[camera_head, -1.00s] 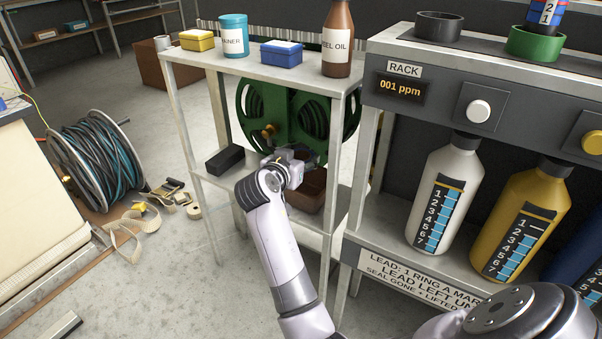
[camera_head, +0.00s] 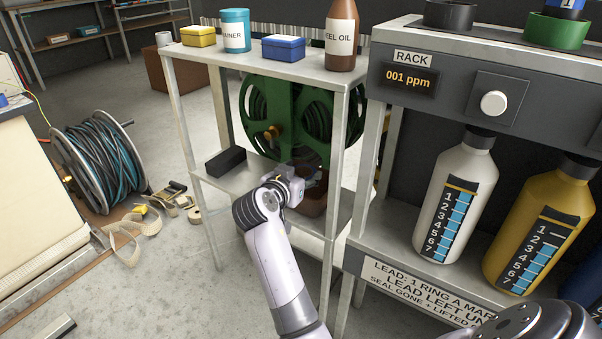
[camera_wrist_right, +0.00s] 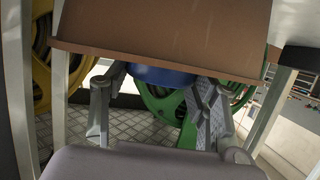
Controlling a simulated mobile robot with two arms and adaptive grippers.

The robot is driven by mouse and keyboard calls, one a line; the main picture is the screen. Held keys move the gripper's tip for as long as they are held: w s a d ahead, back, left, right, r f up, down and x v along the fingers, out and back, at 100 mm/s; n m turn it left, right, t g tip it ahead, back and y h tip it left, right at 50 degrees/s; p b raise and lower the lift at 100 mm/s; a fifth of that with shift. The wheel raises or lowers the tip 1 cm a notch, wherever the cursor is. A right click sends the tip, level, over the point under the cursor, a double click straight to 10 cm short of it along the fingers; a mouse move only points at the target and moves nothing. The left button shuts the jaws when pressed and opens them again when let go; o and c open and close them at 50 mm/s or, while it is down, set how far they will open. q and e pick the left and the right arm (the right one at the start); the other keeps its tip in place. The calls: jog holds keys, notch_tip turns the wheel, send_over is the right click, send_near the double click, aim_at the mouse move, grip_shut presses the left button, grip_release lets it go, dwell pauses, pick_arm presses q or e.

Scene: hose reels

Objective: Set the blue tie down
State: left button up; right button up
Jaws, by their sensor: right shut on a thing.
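My right gripper (camera_head: 298,186) reaches into the shelf stand at its lower board, beside a brown bin (camera_head: 314,204). In the right wrist view its two fingers (camera_wrist_right: 158,112) stand on either side of a rounded blue thing, which I take for the blue tie (camera_wrist_right: 160,76). The gripper is shut on it. The brown bin (camera_wrist_right: 165,38) fills the top of that view and hides the tie's upper part. The tie cannot be made out in the head view. My left gripper is not in view.
A green hose reel (camera_head: 285,120) stands behind the lower board (camera_head: 238,182). A black block (camera_head: 226,161) lies on the board's left. The upper shelf (camera_head: 255,62) holds tins and an oil bottle (camera_head: 341,38). The rack (camera_head: 440,70) stands close on the right.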

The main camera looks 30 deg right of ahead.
jog(key=shift+f, duration=0.3)
jog(key=o, duration=1.2)
jog(key=shift+c, duration=0.2)
jog(key=shift+r, duration=0.1)
